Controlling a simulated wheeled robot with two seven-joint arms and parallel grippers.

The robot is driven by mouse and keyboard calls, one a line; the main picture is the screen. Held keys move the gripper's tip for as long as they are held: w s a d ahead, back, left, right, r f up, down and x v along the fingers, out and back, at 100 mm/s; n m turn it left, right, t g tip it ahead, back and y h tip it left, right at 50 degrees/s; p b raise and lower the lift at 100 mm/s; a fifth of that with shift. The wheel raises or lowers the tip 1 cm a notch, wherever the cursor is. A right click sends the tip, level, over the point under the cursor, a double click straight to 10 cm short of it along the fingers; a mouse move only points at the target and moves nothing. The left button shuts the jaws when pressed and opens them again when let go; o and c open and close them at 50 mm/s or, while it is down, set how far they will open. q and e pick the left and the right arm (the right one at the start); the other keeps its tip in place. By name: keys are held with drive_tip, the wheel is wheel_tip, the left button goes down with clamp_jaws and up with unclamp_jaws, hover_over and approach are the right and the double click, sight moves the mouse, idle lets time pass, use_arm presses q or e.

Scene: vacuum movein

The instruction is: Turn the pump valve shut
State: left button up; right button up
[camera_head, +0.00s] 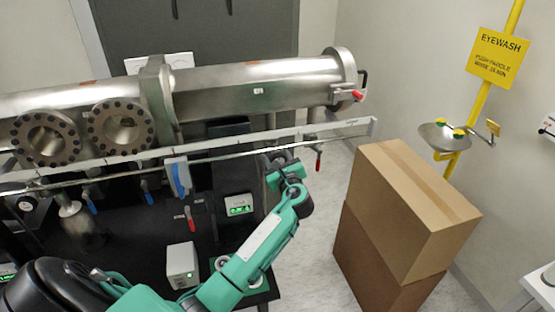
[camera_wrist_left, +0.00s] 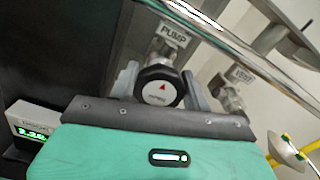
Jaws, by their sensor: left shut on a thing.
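The pump valve's round black knob (camera_wrist_left: 158,88) has a red triangle on its white cap. In the left wrist view it sits under a tag reading PUMP (camera_wrist_left: 173,34), on a metal stem. My left gripper (camera_wrist_left: 160,84) is shut on the knob, one finger on each side. The red triangle points toward the upper part of the picture. In the head view my left gripper (camera_head: 285,168) is at the right end of the bench, just below the long rail; the knob is hidden or too small to make out there. My right gripper is not in view.
A second valve (camera_wrist_left: 229,98) tagged VENT is close on the right. A long metal rail (camera_head: 226,150) and a steel chamber (camera_head: 255,88) lie above and behind the gripper. A green-lit gauge (camera_head: 239,206) is below left. Stacked cardboard boxes (camera_head: 397,200) stand right; an eyewash basin (camera_head: 443,138) is beyond.

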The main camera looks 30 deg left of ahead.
use_arm(q)
drive_tip(key=shift+m, duration=0.6)
drive_tip(key=o, duration=1)
drive_tip(key=shift+c, duration=0.2)
drive_tip(key=shift+d, duration=0.1)
drive_tip(key=shift+s+d+f, duration=0.15)
drive_tip(key=shift+s+d, duration=0.05)
drive_tip(key=shift+s, duration=0.05)
drive_tip(key=b+v, duration=0.5)
drive_tip(key=v, duration=0.8)
drive_tip(key=shift+b, duration=0.4)
